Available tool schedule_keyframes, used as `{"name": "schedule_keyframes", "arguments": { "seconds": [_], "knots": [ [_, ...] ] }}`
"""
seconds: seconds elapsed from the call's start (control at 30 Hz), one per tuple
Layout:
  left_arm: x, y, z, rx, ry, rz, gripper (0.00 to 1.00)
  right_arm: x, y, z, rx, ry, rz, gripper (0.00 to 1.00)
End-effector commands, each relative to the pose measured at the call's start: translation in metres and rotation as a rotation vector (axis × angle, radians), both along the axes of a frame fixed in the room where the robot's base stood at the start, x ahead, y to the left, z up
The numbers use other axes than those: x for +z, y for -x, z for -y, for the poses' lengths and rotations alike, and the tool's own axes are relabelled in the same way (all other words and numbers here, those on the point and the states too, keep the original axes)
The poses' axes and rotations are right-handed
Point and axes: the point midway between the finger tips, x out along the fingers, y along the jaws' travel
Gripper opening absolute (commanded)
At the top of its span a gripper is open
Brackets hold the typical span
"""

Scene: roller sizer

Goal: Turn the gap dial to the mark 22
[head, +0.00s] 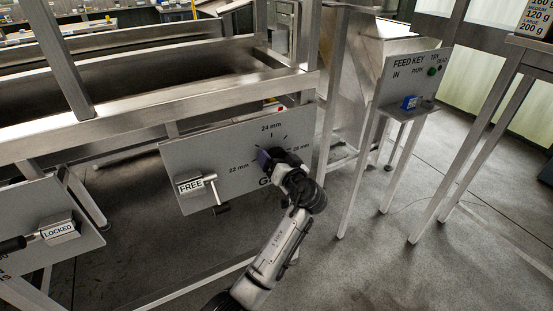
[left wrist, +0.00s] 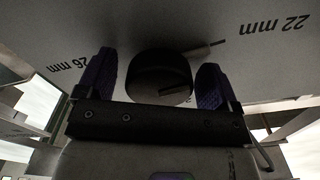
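The gap dial shows in the left wrist view as a round black knob (left wrist: 150,78) on the grey panel. A thin grey pointer (left wrist: 203,49) sticks out from behind it toward the "22 mm" label (left wrist: 285,24); I cannot tell whether it lines up exactly with that mark. The "26 mm" label (left wrist: 68,67) is on the other side. My left gripper (left wrist: 158,78) is open, its purple fingers on either side of the knob, with a narrow gap visible at the left finger. In the head view my left gripper (head: 268,158) hides most of the dial. My right gripper is not in view.
On the gap panel (head: 215,150), a lever with a "FREE" tag (head: 190,185) stands left of the dial. A "LOCKED" tag (head: 58,229) is on another panel at far left. A feed key post with a blue block (head: 409,103) stands to the right. Steel frame beams rise behind.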

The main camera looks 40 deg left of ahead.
Motion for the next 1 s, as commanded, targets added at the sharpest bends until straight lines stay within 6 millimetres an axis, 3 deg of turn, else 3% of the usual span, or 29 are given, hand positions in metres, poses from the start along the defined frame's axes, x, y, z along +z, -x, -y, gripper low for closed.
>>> {"name": "schedule_keyframes", "arguments": {
  "seconds": [0.37, 1.0],
  "knots": [
    [0.001, 0.003, 0.007, -0.001, 0.001, -0.001, 0.88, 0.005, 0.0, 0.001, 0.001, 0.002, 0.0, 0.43],
    [0.001, 0.045, 0.11, -0.001, 0.002, -0.002, 0.88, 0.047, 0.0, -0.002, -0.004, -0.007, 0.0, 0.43]
  ]
}}
